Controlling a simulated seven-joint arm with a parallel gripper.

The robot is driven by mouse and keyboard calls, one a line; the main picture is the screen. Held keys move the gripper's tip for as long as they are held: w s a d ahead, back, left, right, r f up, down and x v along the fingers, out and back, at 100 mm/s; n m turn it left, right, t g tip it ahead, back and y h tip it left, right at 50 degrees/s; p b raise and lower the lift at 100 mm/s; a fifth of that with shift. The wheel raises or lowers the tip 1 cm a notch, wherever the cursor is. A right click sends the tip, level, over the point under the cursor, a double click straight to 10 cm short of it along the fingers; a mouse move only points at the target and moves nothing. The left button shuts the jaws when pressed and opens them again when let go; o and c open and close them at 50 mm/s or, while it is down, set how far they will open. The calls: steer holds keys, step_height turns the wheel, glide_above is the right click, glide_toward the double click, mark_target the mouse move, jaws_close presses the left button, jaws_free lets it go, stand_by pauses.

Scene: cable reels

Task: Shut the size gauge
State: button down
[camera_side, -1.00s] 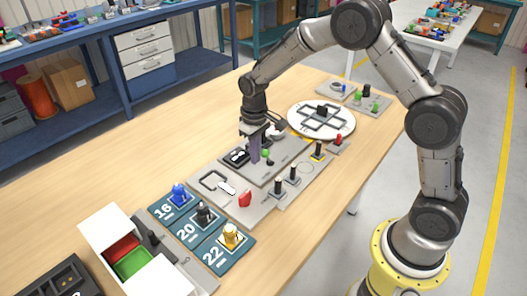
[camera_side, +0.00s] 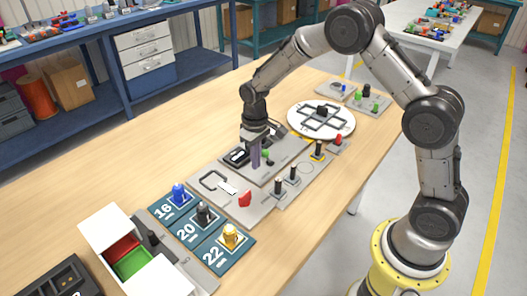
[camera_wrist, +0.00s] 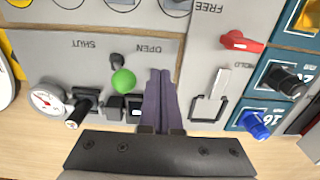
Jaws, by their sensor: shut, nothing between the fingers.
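The size gauge (camera_wrist: 150,60) is a grey plate with the words SHUT and OPEN, upside down in the wrist view. Its green ball knob (camera_wrist: 122,81) is on a short dark lever close to the OPEN word; the knob also shows in the side view (camera_side: 265,154). A round dial (camera_wrist: 47,100) and a black clamp-like part (camera_wrist: 82,106) are at the SHUT end. My gripper (camera_wrist: 160,73) has its purple fingers shut and empty. They are low over the plate, just right of the knob in the wrist view, with a small gap. In the side view my gripper (camera_side: 256,164) partly hides the gauge.
Beside the gauge is a plate with a red lever (camera_wrist: 242,42) and FREE and HOLD words. Reels on numbered blue mats (camera_side: 188,228) and a white box (camera_side: 112,232) stand at the front. A white turntable (camera_side: 340,128) is behind. Bare table lies at left.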

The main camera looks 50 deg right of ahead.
mark_target(265, 150)
steer(key=shift+d, duration=2.6)
steer(key=shift+a, duration=0.1)
steer(key=shift+a, duration=0.5)
steer(key=shift+r, duration=0.15)
step_height(265, 150, up, 7)
steer(key=shift+f, duration=0.15)
